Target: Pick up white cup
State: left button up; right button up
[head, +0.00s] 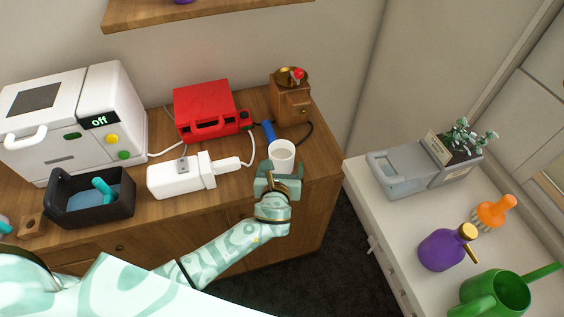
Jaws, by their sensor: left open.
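The white cup (281,156) stands upright near the right end of the wooden counter, in front of the wooden grinder. My left gripper (279,175) is at the cup's near side, with its arm reaching up from below. The gripper is open. Its fingers overlap the lower part of the cup in this view, so I cannot tell whether they touch it. My right gripper is not in view.
A blue cylinder (269,131) and a wooden grinder (291,101) stand behind the cup. A white power adapter (178,175) with a cable, a red toaster (205,108) and a black bin (89,205) lie left. A white cabinet top (398,219) is right, across a gap.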

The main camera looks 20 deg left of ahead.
aim_at(281, 169)
pick_arm(q)
jog(key=b+x, duration=0.1)
jog(key=x, duration=0.2)
jog(key=shift+f, duration=0.2)
jog(key=shift+w+a, duration=0.1)
jog(key=shift+w, duration=0.25)
jog(key=shift+s, duration=0.1)
jog(key=shift+c, duration=0.9)
jog(key=c, duration=1)
